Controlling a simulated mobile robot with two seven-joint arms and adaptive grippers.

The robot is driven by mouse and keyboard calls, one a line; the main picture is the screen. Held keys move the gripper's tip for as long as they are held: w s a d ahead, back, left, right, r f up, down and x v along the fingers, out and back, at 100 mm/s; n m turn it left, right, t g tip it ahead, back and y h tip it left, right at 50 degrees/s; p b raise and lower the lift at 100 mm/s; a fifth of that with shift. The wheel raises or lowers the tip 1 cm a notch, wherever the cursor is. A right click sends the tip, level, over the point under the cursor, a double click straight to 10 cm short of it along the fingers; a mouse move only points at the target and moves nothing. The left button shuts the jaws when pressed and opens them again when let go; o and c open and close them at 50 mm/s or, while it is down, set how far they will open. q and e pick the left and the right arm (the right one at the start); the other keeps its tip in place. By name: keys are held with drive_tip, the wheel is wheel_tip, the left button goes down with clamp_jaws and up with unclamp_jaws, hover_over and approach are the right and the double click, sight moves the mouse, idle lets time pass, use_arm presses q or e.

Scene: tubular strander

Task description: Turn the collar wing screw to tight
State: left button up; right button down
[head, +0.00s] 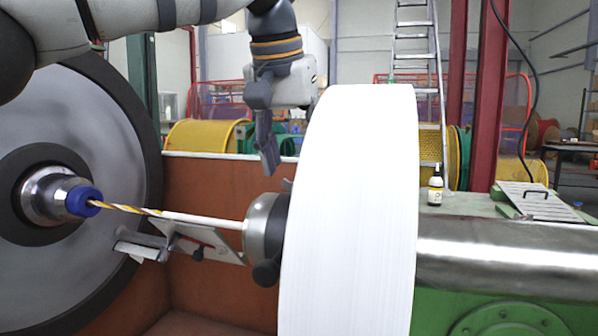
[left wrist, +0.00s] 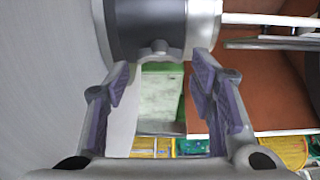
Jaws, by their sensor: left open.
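The collar (head: 265,225), a silver and dark ring, sits on the shaft against the left side of the big white spool (head: 350,210). A small dark piece on top of it, apparently the wing screw (head: 287,185), is partly hidden. In the left wrist view the collar (left wrist: 150,28) is at the top, with the grey wing screw (left wrist: 158,49) on its edge. My left gripper (head: 268,165) points down just above and left of the screw, open and empty. In the left wrist view the screw appears between its fingertips (left wrist: 161,72), not visibly touched. My right gripper is out of view.
A black knob (head: 265,273) sits low on the collar. A striped rod with a white sleeve (head: 200,219) runs left to a blue-tipped hub (head: 82,201) on a large grey disc (head: 115,130). A small bottle (head: 435,186) stands right of the spool.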

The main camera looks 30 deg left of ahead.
use_arm(q)
drive_tip(key=x, duration=0.2)
drive_tip(key=shift+w+f, duration=0.1)
drive_tip(key=shift+f, duration=0.25)
drive_tip(key=c, duration=0.9)
drive_tip(key=shift+o, duration=0.2)
drive_tip(key=shift+r, duration=0.1)
